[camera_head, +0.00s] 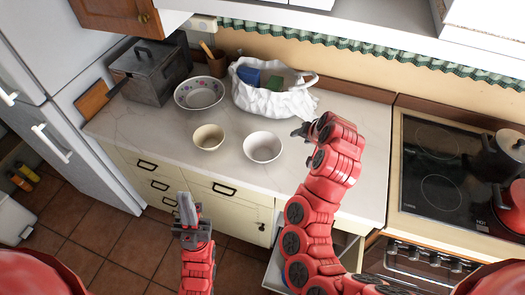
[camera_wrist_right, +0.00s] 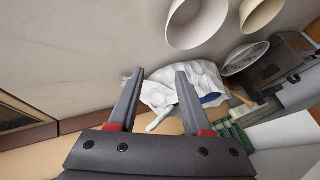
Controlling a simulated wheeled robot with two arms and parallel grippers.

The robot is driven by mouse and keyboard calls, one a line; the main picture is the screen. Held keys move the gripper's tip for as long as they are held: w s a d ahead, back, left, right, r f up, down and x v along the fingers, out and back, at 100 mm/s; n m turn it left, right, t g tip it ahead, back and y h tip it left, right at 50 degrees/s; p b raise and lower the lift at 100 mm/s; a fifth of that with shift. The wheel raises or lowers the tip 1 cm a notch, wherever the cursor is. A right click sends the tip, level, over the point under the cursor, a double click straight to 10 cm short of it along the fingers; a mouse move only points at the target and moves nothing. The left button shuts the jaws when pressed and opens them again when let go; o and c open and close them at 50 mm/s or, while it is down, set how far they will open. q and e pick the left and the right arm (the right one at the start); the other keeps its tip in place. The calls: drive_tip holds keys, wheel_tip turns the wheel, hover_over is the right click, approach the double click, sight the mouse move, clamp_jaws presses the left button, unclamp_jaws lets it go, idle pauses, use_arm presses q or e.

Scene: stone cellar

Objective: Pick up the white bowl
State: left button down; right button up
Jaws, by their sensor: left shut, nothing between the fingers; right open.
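The white bowl (camera_head: 262,147) stands upright on the counter, right of a cream bowl (camera_head: 208,137). In the right wrist view the white bowl (camera_wrist_right: 194,24) is at the top, cut by the frame edge, off to the right of the fingers. My right gripper (camera_head: 300,131) is just right of and behind the white bowl, apart from it. In the wrist view its fingers (camera_wrist_right: 160,74) are open, with nothing held between them. My left gripper (camera_head: 186,201) is shut and empty, in front of the counter's drawers and away from the bowls.
A stove (camera_head: 440,165) is at right.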

drive_tip(key=s+a+g, duration=0.1)
drive_tip(key=s, duration=0.1)
drive_tip(key=b, duration=0.9)
approach(280, 149)
wheel_tip(280, 149, down, 2)
drive_tip(key=shift+w+a+f+g+y+p, duration=0.2)
drive_tip(key=shift+w+f+p, duration=0.15)
drive_tip(key=shift+w+f, duration=0.25)
drive_tip(key=shift+w+a+f+g+y+p, duration=0.1)
drive_tip(key=shift+w+a+f+y+p, duration=0.15)
drive_tip(key=shift+w+f, duration=0.35)
drive_tip(key=shift+w+a+f, duration=0.1)
drive_tip(key=shift+w+f, duration=0.05)
drive_tip(key=shift+f, duration=0.15)
drive_tip(key=p+x, duration=0.3)
drive_tip(key=x, duration=0.1)
drive_tip(key=shift+w+r, duration=0.1)
drive_tip(key=shift+w, duration=0.05)
drive_tip(key=shift+w+a+f+p, duration=0.15)
drive_tip(key=shift+w+f+p, duration=0.15)
drive_tip(key=shift+f, duration=0.3)
clamp_jaws()
drive_tip(key=shift+s, duration=0.1)
